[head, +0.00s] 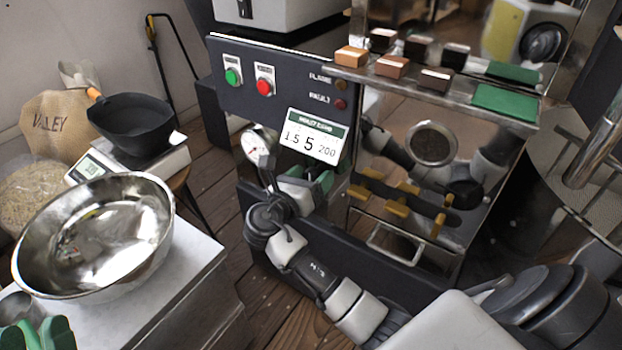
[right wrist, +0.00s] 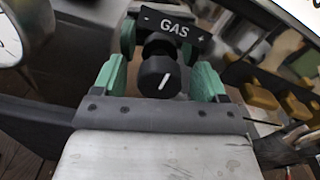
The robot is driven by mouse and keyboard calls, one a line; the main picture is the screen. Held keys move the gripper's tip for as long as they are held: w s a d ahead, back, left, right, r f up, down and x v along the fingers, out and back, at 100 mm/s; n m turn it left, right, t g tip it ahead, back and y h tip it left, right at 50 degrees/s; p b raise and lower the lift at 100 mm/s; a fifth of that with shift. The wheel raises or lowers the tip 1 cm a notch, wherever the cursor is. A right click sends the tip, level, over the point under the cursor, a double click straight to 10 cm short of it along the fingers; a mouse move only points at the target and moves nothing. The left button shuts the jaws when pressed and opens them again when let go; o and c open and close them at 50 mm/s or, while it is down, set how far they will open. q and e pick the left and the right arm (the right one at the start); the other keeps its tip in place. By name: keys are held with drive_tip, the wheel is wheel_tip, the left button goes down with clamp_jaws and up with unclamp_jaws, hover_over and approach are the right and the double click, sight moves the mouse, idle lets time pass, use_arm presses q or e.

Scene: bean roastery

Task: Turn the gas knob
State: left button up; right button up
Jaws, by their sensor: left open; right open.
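The gas knob (right wrist: 158,76) is black and round, with a white pointer line tilted slightly right of vertical in the right wrist view. A black GAS label (right wrist: 175,28) with minus and plus marks sits just above it. My right gripper (right wrist: 157,84) is open, with one green finger on each side of the knob and visible gaps to both. In the head view my right gripper (head: 306,186) is at the dark machine panel and the knob is hidden. My left gripper (head: 38,336) is open at the bottom left corner, far from the knob, partly cut off.
A pressure gauge (head: 259,147) and a number card (head: 315,136) are close to my right gripper. Green (head: 233,76) and red (head: 265,87) buttons are above. A steel bowl (head: 95,238) stands on the left worktop. Yellow-handled levers (head: 408,196) are to the right.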

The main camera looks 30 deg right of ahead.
drive_tip(key=c, duration=0.9)
drive_tip(key=m+p, duration=0.2)
drive_tip(key=p, duration=0.1)
drive_tip(key=shift+r+m, duration=0.15)
drive_tip(key=shift+m, duration=0.15)
drive_tip(key=m+p, duration=0.2)
drive_tip(key=m, duration=0.2)
drive_tip(key=shift+d+p, duration=0.1)
drive_tip(key=shift+p, duration=0.2)
drive_tip(key=shift+s+m, duration=0.1)
drive_tip(key=shift+m, duration=0.7)
use_arm(q)
drive_tip(key=s+a+f+g+y, duration=0.1)
drive_tip(key=a+f+g+y, duration=0.1)
drive_tip(key=f+g, duration=0.5)
drive_tip(key=s+a+f+g+y, duration=0.1)
drive_tip(key=s+f+g+y, duration=0.1)
drive_tip(key=f+g, duration=0.6)
drive_tip(key=shift+a+f+n+y, duration=0.3)
drive_tip(key=shift+a+y, duration=0.1)
drive_tip(key=shift+y, duration=0.1)
use_arm(e)
drive_tip(key=shift+f+m, duration=0.2)
drive_tip(key=shift+m, duration=0.6)
drive_tip(key=o, duration=0.9)
